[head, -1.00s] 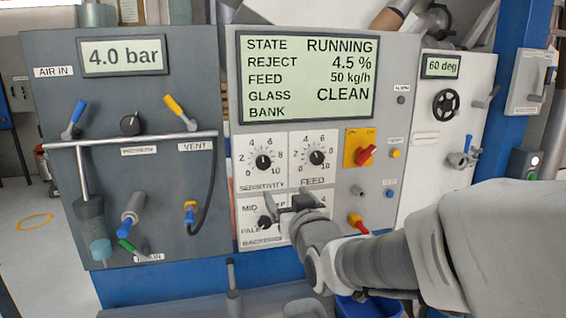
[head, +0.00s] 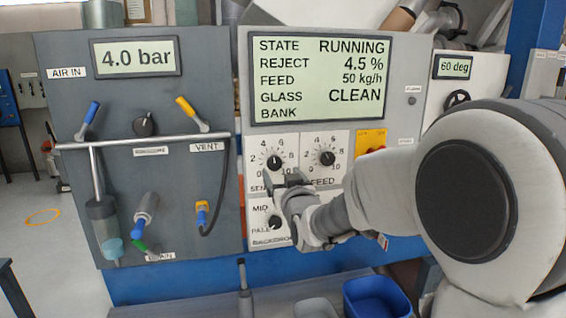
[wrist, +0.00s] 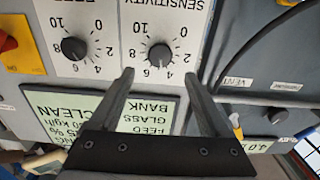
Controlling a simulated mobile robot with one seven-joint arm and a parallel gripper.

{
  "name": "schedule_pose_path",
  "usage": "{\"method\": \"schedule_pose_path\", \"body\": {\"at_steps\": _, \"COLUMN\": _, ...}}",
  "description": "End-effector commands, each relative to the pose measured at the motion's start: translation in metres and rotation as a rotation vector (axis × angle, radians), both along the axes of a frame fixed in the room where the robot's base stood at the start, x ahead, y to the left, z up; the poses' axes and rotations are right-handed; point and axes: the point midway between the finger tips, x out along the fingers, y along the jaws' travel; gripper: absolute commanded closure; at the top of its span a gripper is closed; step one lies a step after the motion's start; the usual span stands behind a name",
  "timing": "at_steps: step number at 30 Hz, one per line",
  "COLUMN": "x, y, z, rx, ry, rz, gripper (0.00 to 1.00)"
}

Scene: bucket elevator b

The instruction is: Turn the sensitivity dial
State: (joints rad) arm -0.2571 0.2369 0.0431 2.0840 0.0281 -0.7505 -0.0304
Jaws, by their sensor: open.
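The sensitivity dial (head: 274,162) is a small black round knob with a white pointer mark on a white scale plate. Its pointer looks near mid-scale, between 4 and 6. In the wrist view, which is upside down, the dial (wrist: 160,55) shows just beyond my fingertips, roughly centred between them. My gripper (wrist: 159,75) is open and empty, its two dark fingers apart on either side of the dial's line. In the head view my gripper (head: 285,182) is just below the dial and hides part of the SENSITIVITY label. I cannot tell whether it touches the panel.
The feed dial (head: 327,158) sits close to the right. The backdrop knob (head: 275,222) is below. The display (head: 321,80) above reads RUNNING, reject 4.5 %, feed 50 kg/h, glass CLEAN. A grey pneumatic panel (head: 62,140) with levers stands left. A blue bin (head: 373,300) is below.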

Motion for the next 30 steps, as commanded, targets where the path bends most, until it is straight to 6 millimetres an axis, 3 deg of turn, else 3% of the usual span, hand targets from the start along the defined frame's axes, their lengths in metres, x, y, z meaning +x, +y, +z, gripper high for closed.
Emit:
{"method": "schedule_pose_path", "body": {"at_steps": 6, "x": 0.037, "y": 0.011, "z": 0.001, "rx": 0.000, "ry": 0.000, "rz": 0.000, "gripper": 0.20}}
{"method": "schedule_pose_path", "body": {"at_steps": 12, "x": 0.061, "y": 0.018, "z": 0.001, "rx": 0.000, "ry": 0.001, "rz": 0.000, "gripper": 0.20}}
{"method": "schedule_pose_path", "body": {"at_steps": 26, "x": 0.072, "y": 0.021, "z": 0.000, "rx": 0.000, "ry": 0.000, "rz": 0.000, "gripper": 0.20}}
{"method": "schedule_pose_path", "body": {"at_steps": 27, "x": 0.072, "y": 0.021, "z": 0.000, "rx": 0.000, "ry": 0.000, "rz": 0.000, "gripper": 0.21}}
{"method": "schedule_pose_path", "body": {"at_steps": 30, "x": 0.072, "y": 0.021, "z": 0.000, "rx": 0.000, "ry": 0.000, "rz": 0.000, "gripper": 0.39}}
